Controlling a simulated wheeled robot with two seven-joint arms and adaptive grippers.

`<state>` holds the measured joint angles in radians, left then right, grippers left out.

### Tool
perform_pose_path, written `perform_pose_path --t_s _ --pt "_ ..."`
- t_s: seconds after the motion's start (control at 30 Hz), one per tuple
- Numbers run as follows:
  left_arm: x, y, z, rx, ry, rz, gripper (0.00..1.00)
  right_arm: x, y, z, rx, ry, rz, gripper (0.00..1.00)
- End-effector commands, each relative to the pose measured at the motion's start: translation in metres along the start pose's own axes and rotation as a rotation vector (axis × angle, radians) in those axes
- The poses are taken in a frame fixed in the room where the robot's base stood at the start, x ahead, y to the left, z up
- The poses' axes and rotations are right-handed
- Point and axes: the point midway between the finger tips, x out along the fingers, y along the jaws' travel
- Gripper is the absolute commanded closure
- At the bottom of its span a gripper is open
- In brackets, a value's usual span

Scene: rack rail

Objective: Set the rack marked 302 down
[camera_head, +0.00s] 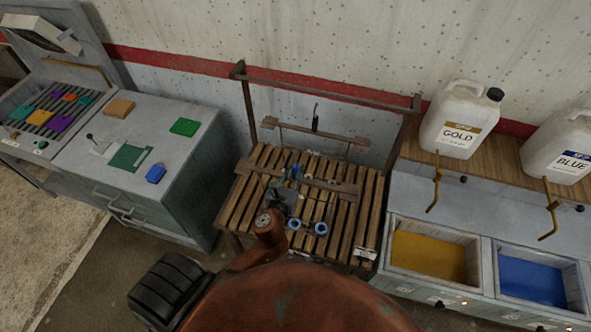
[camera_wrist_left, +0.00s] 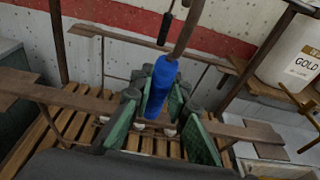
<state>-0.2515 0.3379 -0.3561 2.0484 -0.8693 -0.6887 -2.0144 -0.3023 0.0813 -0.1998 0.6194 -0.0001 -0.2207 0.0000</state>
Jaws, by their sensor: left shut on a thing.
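My left gripper (camera_head: 294,174) is over the middle of the slatted wooden stand. In the left wrist view its green-padded fingers (camera_wrist_left: 162,112) are shut around an upright blue grip (camera_wrist_left: 160,88). The grip belongs to a brown crossbar rack (camera_head: 335,186), whose bar also shows in the wrist view (camera_wrist_left: 62,98). No 302 mark is legible on it. I cannot tell whether this rack touches the slats (camera_head: 340,225). A second brown rack (camera_head: 345,136) with a dark grip (camera_head: 316,118) is behind it, nearer the wall. My right gripper is not in view.
Two blue rings (camera_head: 321,228) show near the stand's front. A top rail (camera_head: 320,88) spans the stand's back. At right are a gold tub (camera_head: 428,257), a blue tub (camera_head: 532,281) and jugs marked GOLD (camera_head: 455,122) and BLUE (camera_head: 558,148). A grey cabinet (camera_head: 190,180) stands left.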

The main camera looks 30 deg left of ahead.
Motion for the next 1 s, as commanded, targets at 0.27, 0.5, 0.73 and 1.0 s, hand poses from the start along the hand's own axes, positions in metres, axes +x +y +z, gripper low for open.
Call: perform_pose_path --t_s 0.27,0.5,0.73,1.0 --pt "0.0006 -0.0004 -0.0018 0.0 -0.004 -0.001 1.0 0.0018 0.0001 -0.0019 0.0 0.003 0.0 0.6" --pt "0.0009 -0.0004 -0.0031 0.0 -0.003 -0.001 0.76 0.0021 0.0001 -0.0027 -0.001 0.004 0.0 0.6" --pt "0.0009 -0.0002 -0.0042 0.0 -0.001 -0.001 0.65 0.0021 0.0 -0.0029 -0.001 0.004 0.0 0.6" --pt "0.0009 0.0002 -0.0063 0.0 0.003 0.0 0.55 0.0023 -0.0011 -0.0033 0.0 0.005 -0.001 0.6"
